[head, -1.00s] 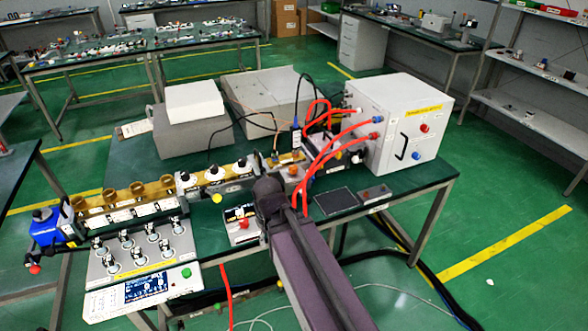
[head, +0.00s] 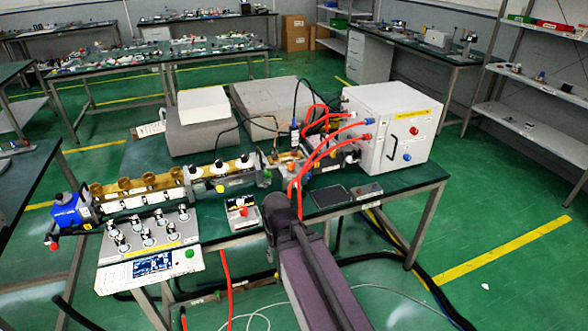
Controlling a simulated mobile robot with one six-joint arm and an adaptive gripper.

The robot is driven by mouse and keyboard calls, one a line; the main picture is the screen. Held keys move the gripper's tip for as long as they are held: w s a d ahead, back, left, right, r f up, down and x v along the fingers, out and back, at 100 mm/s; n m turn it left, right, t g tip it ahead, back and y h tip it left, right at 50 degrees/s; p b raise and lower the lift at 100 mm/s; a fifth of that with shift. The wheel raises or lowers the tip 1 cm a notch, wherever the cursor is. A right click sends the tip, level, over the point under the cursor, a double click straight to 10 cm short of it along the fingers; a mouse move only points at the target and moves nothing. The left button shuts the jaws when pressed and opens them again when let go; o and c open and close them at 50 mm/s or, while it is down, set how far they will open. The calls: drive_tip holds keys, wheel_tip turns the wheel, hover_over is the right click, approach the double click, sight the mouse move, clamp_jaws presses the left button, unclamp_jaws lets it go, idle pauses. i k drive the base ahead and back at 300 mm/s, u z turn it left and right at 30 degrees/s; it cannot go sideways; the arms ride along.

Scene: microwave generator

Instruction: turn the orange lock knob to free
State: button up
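A small orange part (head: 292,168), which may be the orange lock knob, sits on the brass-coloured section at the middle of the green bench (head: 222,240). It is too small in the head view to read which way it is turned. My dark arm (head: 318,278) reaches up from the bottom right, and its upper end is in front of the bench, below and slightly left of that orange part. My gripper does not show; the end of the arm hides it or it is out of sight.
A white cabinet (head: 385,125) with red cables (head: 322,150) stands at the right of the bench. A row of waveguide parts (head: 140,193), a blue unit (head: 72,212) and a control panel (head: 150,265) lie left. Green floor (head: 490,225) is open to the right.

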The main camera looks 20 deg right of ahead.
sight(290, 164)
drive_tip(key=z, duration=5.1)
drive_tip(key=i, duration=0.1)
drive_tip(key=u, duration=3.6)
drive_tip(key=i, duration=0.85)
drive_tip(key=u, duration=0.75)
